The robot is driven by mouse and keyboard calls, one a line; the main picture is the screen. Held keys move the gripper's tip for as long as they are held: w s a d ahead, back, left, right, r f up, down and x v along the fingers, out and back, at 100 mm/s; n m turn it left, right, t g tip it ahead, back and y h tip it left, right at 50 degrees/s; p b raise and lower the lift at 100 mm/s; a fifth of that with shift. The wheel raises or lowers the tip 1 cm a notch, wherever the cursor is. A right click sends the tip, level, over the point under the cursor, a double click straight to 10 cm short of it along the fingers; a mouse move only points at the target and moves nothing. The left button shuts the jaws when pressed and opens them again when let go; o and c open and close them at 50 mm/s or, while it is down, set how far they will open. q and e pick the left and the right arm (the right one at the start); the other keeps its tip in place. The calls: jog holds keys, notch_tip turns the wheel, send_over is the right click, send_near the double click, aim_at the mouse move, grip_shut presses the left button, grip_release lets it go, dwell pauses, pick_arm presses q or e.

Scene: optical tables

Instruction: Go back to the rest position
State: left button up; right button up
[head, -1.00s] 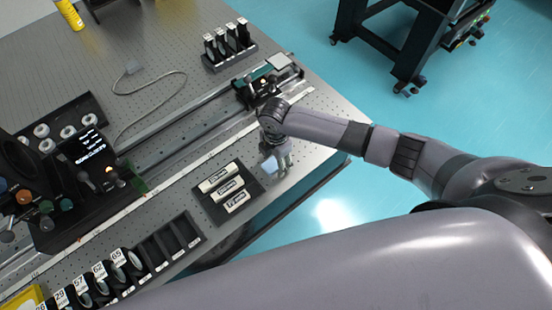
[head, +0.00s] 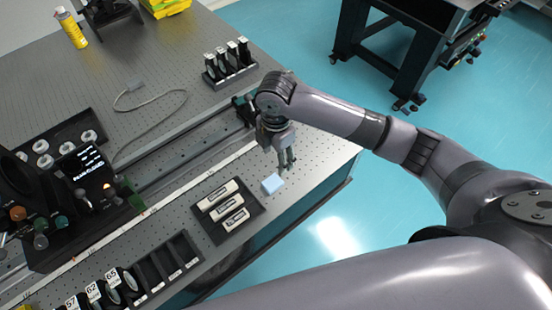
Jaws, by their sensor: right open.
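My right gripper (head: 287,160) points down over the near right part of the optical table (head: 150,75). Its fingers are apart and empty. A small light-blue block (head: 272,184) sits on the table just below and left of the fingertips, apart from them. My right arm comes in from the right. My left gripper is not in view; a large grey link of mine fills the bottom of the picture.
Left of the blue block is a black tray (head: 217,232) with white labelled bars. A slotted black rack (head: 192,243) lies nearer. Rails cross the table to a dark instrument (head: 78,195). A holder (head: 228,72) with several upright pieces stands behind. A dark cart (head: 405,45) stands on the open blue floor.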

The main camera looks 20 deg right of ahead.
dwell(0.4)
jog(key=s+a+f+m+t+y, duration=0.25)
jog(key=s+a+m, duration=0.35)
jog(key=s+m, duration=0.3)
jog(key=s+d+m+t+h, duration=0.1)
jog(key=s+d+m+h, duration=0.1)
jog(key=s+d+m, duration=0.95)
notch_tip(320, 180, down, 27)
jog(key=g+b, duration=0.1)
jog(key=b, duration=0.1)
jog(key=s+d+f+g+b, duration=0.1)
jog(key=s+d+f+b, duration=0.1)
jog(key=s+f, duration=1.5)
notch_tip(320, 180, down, 3)
jog(key=shift+s+d+r+n+b, duration=0.1)
jog(key=shift+s+d+n+b, duration=0.15)
jog(key=shift+d+n, duration=0.35)
jog(key=shift+d+g+h, duration=0.15)
jog(key=shift+g+h, duration=0.1)
